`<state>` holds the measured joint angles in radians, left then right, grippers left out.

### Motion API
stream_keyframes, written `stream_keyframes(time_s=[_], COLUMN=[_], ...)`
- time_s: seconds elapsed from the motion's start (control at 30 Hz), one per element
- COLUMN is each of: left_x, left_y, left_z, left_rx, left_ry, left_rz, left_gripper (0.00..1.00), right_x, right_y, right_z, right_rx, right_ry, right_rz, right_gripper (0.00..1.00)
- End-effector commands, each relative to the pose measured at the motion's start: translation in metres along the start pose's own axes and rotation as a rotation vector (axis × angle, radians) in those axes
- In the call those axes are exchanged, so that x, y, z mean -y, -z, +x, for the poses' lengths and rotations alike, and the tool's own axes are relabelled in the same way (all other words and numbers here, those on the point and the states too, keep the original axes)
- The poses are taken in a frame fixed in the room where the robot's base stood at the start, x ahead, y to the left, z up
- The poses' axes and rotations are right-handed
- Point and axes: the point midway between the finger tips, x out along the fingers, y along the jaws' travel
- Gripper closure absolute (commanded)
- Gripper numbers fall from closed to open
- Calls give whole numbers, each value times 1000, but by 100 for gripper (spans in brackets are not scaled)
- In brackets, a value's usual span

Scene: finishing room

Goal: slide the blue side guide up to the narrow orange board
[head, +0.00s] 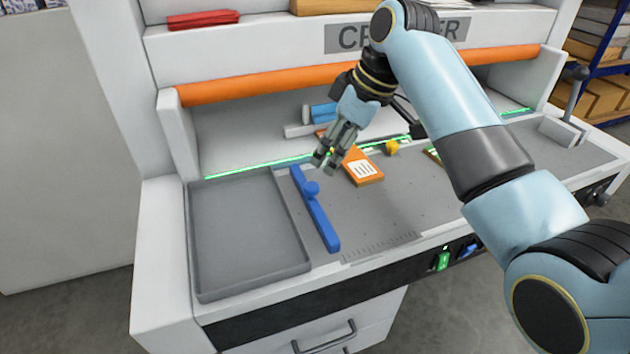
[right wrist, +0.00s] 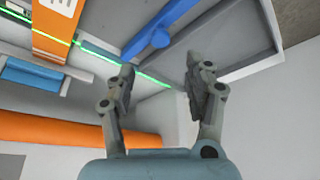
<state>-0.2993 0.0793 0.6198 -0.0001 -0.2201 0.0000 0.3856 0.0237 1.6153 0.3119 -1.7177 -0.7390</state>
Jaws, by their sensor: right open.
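The blue side guide (head: 325,229) is a long bar with a round knob, lying front to back on the grey bed of the machine, just right of the grey tray. The narrow orange board (head: 367,180) with a white label lies to its right, with a clear gap between them. My right gripper (head: 325,166) is open and empty above the bed, near the far end of the guide and left of the board. In the right wrist view the guide (right wrist: 175,22) and the board (right wrist: 52,35) show beyond the open fingers (right wrist: 160,75). My left gripper is not in view.
A grey tray (head: 250,278) fills the left of the bed. A green light line (head: 240,171) runs along the back, under an orange bar (head: 240,88). A lever (head: 572,95) stands at right.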

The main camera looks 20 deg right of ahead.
Motion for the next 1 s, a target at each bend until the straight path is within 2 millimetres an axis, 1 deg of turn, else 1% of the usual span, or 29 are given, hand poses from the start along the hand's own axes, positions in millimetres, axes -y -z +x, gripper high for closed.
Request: stream_keyframes(time_s=[0.3,0.4,0.5,0.63,0.87,0.9,1.0], left_x=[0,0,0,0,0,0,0], left_y=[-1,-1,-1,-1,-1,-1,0], left_z=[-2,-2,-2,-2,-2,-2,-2], left_rx=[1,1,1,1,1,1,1], left_ry=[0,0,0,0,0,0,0], left_rz=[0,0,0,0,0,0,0], left_gripper=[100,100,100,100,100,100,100], right_x=[2,1,1,1,1,1,1], right_y=[-1,-1,-2,-1,-1,-1,-1], right_z=[62,78,89,95,96,96,96], right_rx=[2,2,2,1,1,1,1], right_ry=[3,1,0,-1,-2,-2,-2], right_rz=[4,3,4,3,3,3,3], right_gripper=[47,47,47,47,47,50,63])
